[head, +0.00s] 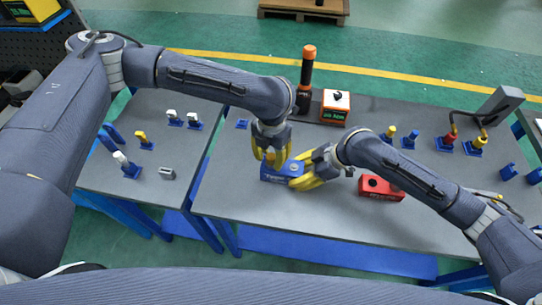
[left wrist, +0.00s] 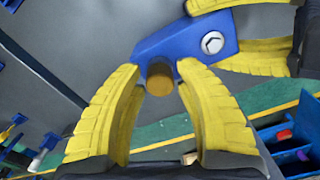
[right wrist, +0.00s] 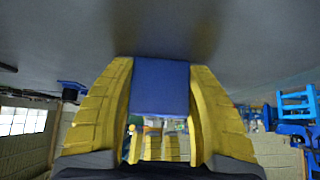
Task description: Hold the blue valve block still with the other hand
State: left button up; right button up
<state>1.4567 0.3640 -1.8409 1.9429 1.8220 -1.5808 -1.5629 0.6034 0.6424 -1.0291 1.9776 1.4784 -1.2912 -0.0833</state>
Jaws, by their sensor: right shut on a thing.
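The blue valve block (head: 268,174) sits on the grey table near the middle. My right gripper (head: 299,174) is shut on it from the right. In the right wrist view the blue block (right wrist: 160,87) fills the space between the two yellow fingers. My left gripper (head: 271,162) points down over the block's left part. In the left wrist view its yellow fingers stand on either side of a brown cylindrical stub (left wrist: 160,77) on the block, with small gaps showing. A bright hex bolt head (left wrist: 212,43) shows on the block's top. The block's lower sides are partly hidden by the fingers.
A red block (head: 381,188) with a dark round hole lies to the right. An orange-and-white box (head: 335,107) and a dark cylinder with an orange top (head: 307,68) stand behind. Several small fittings on blue bases stand on both tables. The front of the table is clear.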

pick_arm(q)
jog(key=n, duration=0.8)
jog(key=shift+n, duration=0.4)
jog(key=n, duration=0.4)
jog(key=shift+n, duration=0.3)
jog(key=n, duration=0.4)
grip_shut()
dwell(0.4)
